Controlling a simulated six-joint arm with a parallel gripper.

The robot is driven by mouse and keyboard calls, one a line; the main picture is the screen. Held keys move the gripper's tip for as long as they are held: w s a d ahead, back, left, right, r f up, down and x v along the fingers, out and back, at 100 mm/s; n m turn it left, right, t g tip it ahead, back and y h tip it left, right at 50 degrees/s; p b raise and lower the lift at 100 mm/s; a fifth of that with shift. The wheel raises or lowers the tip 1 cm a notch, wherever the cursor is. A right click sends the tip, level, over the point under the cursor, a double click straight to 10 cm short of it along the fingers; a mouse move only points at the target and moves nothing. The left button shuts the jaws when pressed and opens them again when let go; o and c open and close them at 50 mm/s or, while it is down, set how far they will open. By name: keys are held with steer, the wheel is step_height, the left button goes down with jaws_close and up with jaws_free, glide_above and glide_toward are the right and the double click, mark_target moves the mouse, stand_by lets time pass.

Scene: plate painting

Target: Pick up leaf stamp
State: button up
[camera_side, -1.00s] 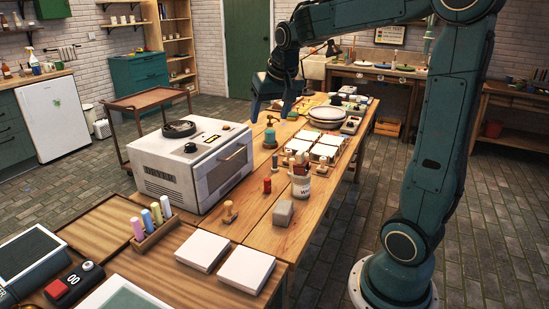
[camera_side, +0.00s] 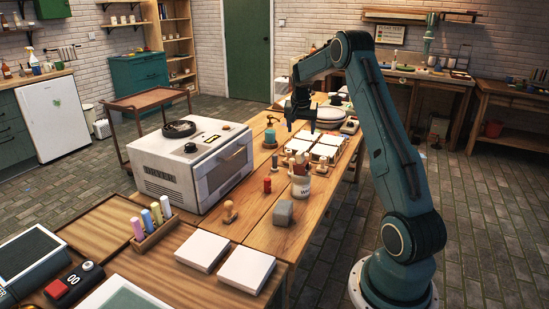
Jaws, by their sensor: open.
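A small wooden-handled piece (camera_side: 230,212) stands upright on the wooden table, in front of the dryer; it looks like a stamp. Its underside is hidden, and I cannot make out a leaf on it. A small red piece (camera_side: 267,185) and a small dark grey piece (camera_side: 275,161) stand farther back; they are too small to tell whether either is a stamp. My gripper (camera_side: 301,129) is open and empty, pointing down above the table near the white tiles, apart from all of these.
The white dryer (camera_side: 190,165) stands on the left. A brush jar (camera_side: 300,184) and a grey block (camera_side: 283,212) stand near the table's right edge. White tiles (camera_side: 326,150) lie behind them. Two white slabs (camera_side: 247,269) and a rack of coloured sticks (camera_side: 153,235) are in front.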

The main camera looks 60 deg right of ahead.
mark_target(323, 162)
steer(key=s+d+f+m+g, duration=0.1)
steer(key=s+d+f+m, duration=0.1)
steer(key=s+d+f, duration=0.3)
steer(key=d+f, duration=0.4)
steer(key=shift+m, duration=0.3)
steer(key=shift+s+d, duration=0.1)
steer(key=shift+x, duration=4.2)
steer(key=shift+d+f, duration=0.1)
steer(key=shift+s+x, duration=0.2)
steer(key=shift+x, duration=2.25)
steer(key=c, duration=1.1)
